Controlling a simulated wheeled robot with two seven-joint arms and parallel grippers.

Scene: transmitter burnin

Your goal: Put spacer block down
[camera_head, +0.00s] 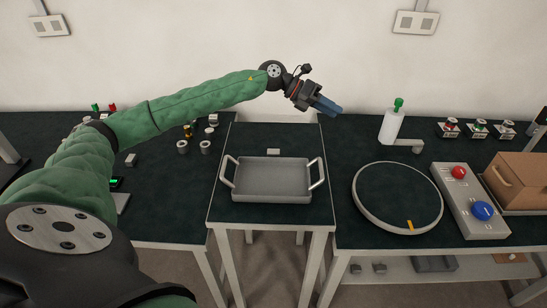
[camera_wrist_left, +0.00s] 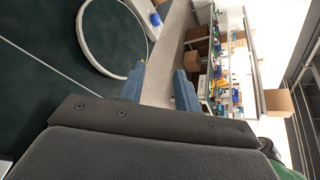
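My left gripper (camera_head: 324,104) is raised in the air above the back of the middle table, its blue fingers pointing right. In the left wrist view its fingers (camera_wrist_left: 160,88) stand apart with nothing between them. I cannot tell for certain which thing is the spacer block. A small light grey block or plate (camera_head: 273,152) lies behind the tray on the middle table. Another small grey block (camera_head: 131,160) sits on the left table, beside my left arm. My right gripper is not in view.
A grey two-handled tray (camera_head: 271,197) stands on the middle table. On the right are a round turntable (camera_head: 362,211), a white dispenser (camera_head: 392,125) with a green top, a red-and-blue button box (camera_head: 487,234) and a cardboard box (camera_head: 520,180). Several small cylinders stand on the left table.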

